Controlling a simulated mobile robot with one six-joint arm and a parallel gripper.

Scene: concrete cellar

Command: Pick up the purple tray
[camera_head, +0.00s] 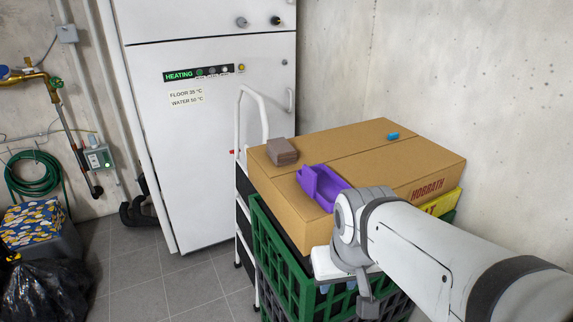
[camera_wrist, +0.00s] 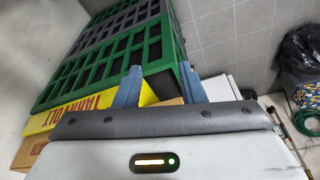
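The purple tray (camera_head: 322,184) lies on top of a large cardboard box (camera_head: 350,150) in the head view. Its near right end is close to my arm's wrist joint in the picture, and may be partly hidden by it. The tray does not show in the wrist view. My gripper (camera_wrist: 160,84) shows in the wrist view as two blue-grey fingers standing apart with nothing between them. In the head view my wrist hangs in front of the box and crates, below the tray in the picture, and the fingers are not clear.
A brown block (camera_head: 282,152) and a small blue object (camera_head: 393,136) also lie on the box. Green crates (camera_head: 270,240) stand below it, with a yellow box (camera_head: 442,203) beside. A white rail (camera_head: 240,130) rises at the left. Concrete walls close in behind; tiled floor (camera_head: 200,285) is free at left.

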